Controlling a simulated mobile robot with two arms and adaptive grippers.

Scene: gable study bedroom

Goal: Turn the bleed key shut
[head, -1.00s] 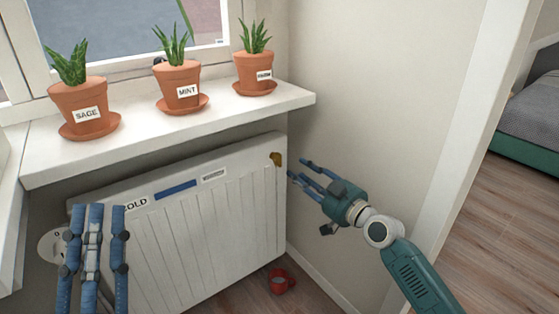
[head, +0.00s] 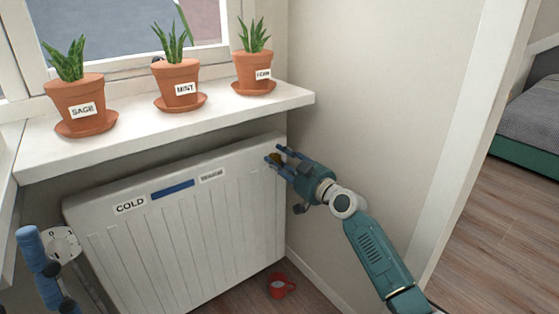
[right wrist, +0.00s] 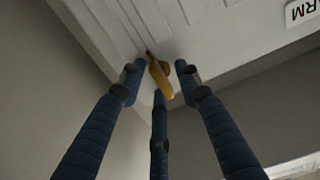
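The brass bleed key (head: 276,157) is at the upper right corner of the white radiator (head: 200,228), partly hidden by my right fingers in the head view. My right gripper (head: 280,163) is at the key. In the right wrist view the key (right wrist: 160,78) points down and slightly right, between the spread blue fingertips of my right gripper (right wrist: 160,82). Gaps show on both sides of it, so the gripper is open; contact with the third finger is unclear. My left gripper (head: 35,255) is partly in view at the lower left, its opening unclear.
Potted plants labelled SAGE (head: 82,105), MINT (head: 178,84) and a third (head: 252,70) stand on the windowsill (head: 150,135) above. A white dial (head: 62,245) is at the radiator's left. A red mug (head: 280,286) is on the floor. The right wall is close.

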